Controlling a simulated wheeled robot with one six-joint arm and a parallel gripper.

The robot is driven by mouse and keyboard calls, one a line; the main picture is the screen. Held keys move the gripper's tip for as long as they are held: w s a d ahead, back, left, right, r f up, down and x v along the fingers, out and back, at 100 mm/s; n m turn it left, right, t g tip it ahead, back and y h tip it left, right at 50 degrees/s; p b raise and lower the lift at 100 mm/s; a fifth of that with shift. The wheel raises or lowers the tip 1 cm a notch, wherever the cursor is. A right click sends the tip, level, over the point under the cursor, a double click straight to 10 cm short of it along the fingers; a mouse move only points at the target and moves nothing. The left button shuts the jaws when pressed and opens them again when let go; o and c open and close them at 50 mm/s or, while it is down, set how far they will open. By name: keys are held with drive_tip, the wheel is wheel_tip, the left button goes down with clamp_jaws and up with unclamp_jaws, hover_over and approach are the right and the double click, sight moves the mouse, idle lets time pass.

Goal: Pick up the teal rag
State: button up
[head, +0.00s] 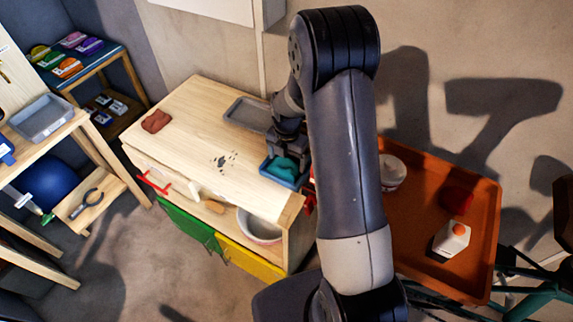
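The teal rag (284,167) lies in a small blue tray (283,181) near the front right corner of the wooden bench top. My gripper (290,152) points down right over the rag, with its fingers at or just above it. The fingers are small and dark here, and my own arm hides part of that area. I cannot tell whether they are open or closed, or whether they touch the rag.
A reddish-brown cloth (156,121) lies on the bench top (190,115) at the left. A grey tray (248,114) sits behind the blue one. Dark specks (223,160) mark the middle. An orange tray (412,250) with a white bottle (451,239) stands right.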

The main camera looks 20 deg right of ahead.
sight(285, 159)
drive_tip(key=shift+c, duration=0.9)
drive_tip(key=shift+s+a+r+b, duration=0.25)
drive_tip(key=shift+a+r+b, duration=0.05)
drive_tip(key=shift+r+b, duration=0.1)
wheel_tip(285, 159, up, 6)
drive_tip(key=shift+r+b, duration=0.2)
drive_tip(key=shift+b, duration=0.35)
drive_tip(key=s+a+b, duration=0.3)
drive_tip(key=s+a, duration=1)
drive_tip(key=shift+s+a+f+b, duration=0.1)
drive_tip(key=shift+s+a+b, duration=0.2)
drive_tip(key=shift+s, duration=0.05)
drive_tip(key=o, duration=0.4)
drive_tip(key=shift+c, duration=1.1)
